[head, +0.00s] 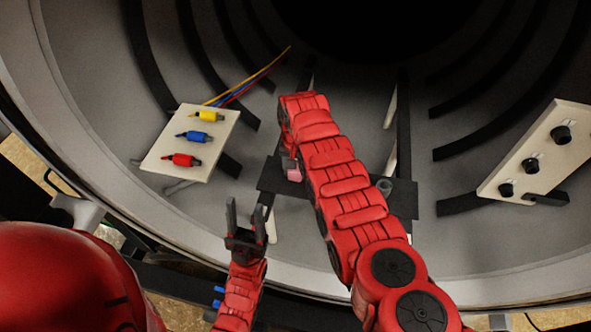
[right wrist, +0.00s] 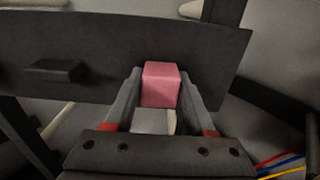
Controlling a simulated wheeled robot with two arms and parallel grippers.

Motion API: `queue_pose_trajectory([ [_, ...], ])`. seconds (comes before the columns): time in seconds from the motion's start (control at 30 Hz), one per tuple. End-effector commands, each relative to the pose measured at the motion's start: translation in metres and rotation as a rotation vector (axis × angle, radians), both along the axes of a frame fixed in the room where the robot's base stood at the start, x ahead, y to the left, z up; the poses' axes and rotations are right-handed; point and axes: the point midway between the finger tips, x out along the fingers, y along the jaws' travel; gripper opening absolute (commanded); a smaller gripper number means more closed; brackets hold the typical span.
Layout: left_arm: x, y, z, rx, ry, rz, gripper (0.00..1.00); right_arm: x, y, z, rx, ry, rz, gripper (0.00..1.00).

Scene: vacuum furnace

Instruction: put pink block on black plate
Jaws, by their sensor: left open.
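The pink block (head: 294,175) shows beside my right forearm, over the black plate (head: 402,193), which is partly covered by that arm. In the right wrist view, my right gripper (right wrist: 160,82) has a finger close against each side of the pink block (right wrist: 161,88). The black plate (right wrist: 95,50) lies behind the block there; whether the block touches it I cannot tell. In the head view my right gripper is mostly hidden by its own arm. My left gripper (head: 245,214) is open and empty, pointing up, in front of the plate and to its left.
A white panel (head: 160,155) with yellow, blue and red connectors stands left, with cables behind. Another white panel (head: 540,150) with black knobs is at right. A small dark raised piece (right wrist: 55,70) sits on the plate. Curved dark ribs line the furnace chamber.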

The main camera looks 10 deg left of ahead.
Motion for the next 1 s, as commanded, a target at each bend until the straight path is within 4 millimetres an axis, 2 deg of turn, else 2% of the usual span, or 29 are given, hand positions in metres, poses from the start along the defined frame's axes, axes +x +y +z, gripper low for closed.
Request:
queue_pose_trajectory([
  [0.03,0.000,0.000,0.000,0.000,0.000,0.000,0.50,0.000,0.000,0.001,0.000,0.000,0.000,0.66],
  [0.1,0.000,0.000,0.001,0.000,0.000,0.000,0.50,0.000,0.000,0.001,0.000,0.000,0.000,0.78],
  [0.13,0.000,0.000,0.001,0.000,0.000,0.000,0.50,0.000,0.000,0.001,0.000,0.000,0.000,0.80],
  [0.47,0.000,0.000,0.005,0.000,0.000,0.000,0.50,0.000,0.000,0.005,0.000,0.000,0.000,0.80],
  [0.57,0.000,0.000,-0.001,0.000,0.000,0.000,0.50,0.001,0.001,0.006,0.001,-0.002,0.000,0.80],
  [0.83,0.000,0.000,-0.020,0.000,0.000,0.000,0.50,0.002,0.001,0.037,0.005,-0.008,0.000,0.80],
  [0.93,0.000,0.000,-0.031,0.000,0.000,0.000,0.50,0.002,0.001,0.064,0.005,-0.009,-0.001,0.80],
  [1.0,0.000,0.000,-0.031,0.000,0.000,0.000,0.50,0.002,0.001,0.084,0.004,-0.007,0.000,0.80],
])
